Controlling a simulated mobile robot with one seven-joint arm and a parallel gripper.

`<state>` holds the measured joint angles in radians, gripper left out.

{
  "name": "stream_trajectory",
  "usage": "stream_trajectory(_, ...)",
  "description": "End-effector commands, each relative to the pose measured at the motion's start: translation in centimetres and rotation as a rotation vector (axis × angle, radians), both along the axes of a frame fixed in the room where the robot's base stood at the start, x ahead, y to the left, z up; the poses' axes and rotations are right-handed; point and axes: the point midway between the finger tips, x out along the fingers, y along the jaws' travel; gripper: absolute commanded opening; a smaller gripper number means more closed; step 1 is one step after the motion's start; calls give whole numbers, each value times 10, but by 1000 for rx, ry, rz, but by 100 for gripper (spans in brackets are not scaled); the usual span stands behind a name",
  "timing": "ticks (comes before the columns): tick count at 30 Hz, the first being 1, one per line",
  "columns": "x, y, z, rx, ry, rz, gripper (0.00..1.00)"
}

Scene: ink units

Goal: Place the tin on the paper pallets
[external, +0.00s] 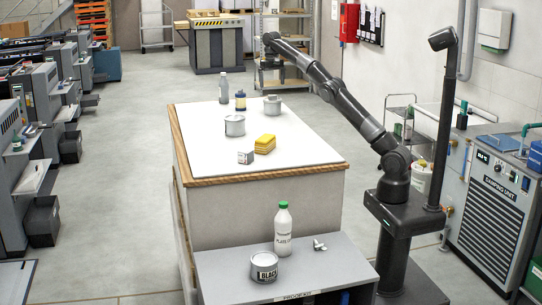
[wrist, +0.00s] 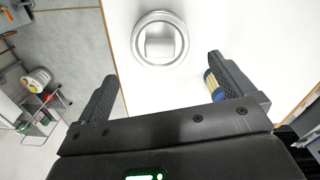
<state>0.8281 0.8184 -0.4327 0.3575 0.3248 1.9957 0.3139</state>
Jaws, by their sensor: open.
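A silver tin (external: 272,105) stands upright near the far right part of the white tabletop. What looks like the same tin (wrist: 160,38) shows from above in the wrist view, with a squarish raised part on its top. Another tin (external: 235,125) stands nearer on the table, and a tin labelled BLACK (external: 264,268) stands on the front shelf. My gripper (external: 269,41) is high above the far end of the table. Its fingers (wrist: 161,70) are apart and empty, with the tin beyond them. I cannot clearly identify paper pallets; orange pallet-like stacks (external: 94,22) stand at the back left.
A blue bottle (external: 240,100) and a grey bottle (external: 223,89) stand near the tin; the blue bottle (wrist: 213,86) is partly behind my right finger. A yellow block (external: 265,143) and small box (external: 245,157) lie nearer. A white bottle (external: 283,230) stands on the front shelf.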

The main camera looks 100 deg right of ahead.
Motion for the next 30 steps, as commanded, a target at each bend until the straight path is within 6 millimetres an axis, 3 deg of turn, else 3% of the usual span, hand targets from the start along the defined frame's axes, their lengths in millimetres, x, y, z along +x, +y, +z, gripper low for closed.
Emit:
stream_trajectory(6, 2, 6, 6, -3, -12, 10, 99)
stream_trajectory(11, 12, 36, 28, -13, -64, 63, 99)
stream_trajectory(21, 24, 151, 62, -37, -196, 270, 99)
stream_trajectory(30, 9, 272, 55, -71, -281, 505, 99)
